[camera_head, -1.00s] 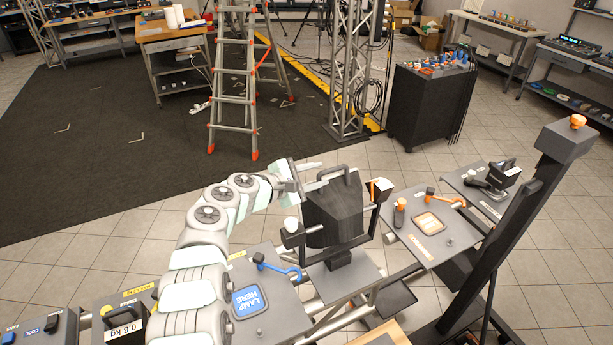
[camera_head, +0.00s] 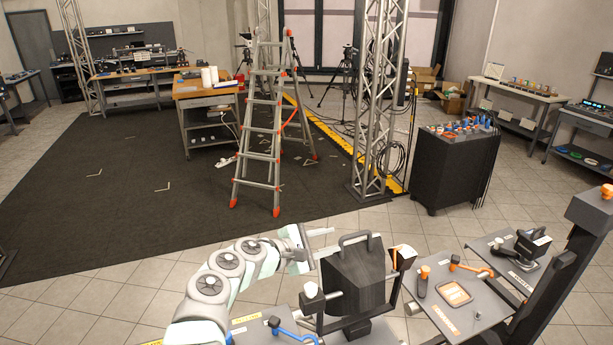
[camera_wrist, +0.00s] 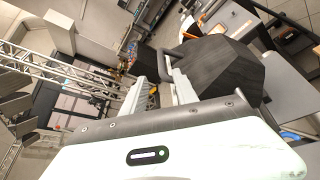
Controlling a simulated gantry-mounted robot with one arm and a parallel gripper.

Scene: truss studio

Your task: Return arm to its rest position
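My arm (camera_head: 240,270) reaches up from the bottom of the head view, bent toward the right. My gripper (camera_head: 320,245) is at its end, beside the upper left of a black lamp-like housing (camera_head: 355,285) with a handle on top. In the wrist view my gripper (camera_wrist: 160,95) shows two pale fingers with a gap between them and nothing held. The black housing (camera_wrist: 220,70) lies just right of the fingers there. Whether a finger touches it I cannot tell.
The housing sits in a yoke with white knobs (camera_head: 311,290). Grey panels with orange and blue tools (camera_head: 455,295) lie right and below. A dark post (camera_head: 570,250) stands at the right. A ladder (camera_head: 262,130) stands farther back on open dark carpet (camera_head: 120,200).

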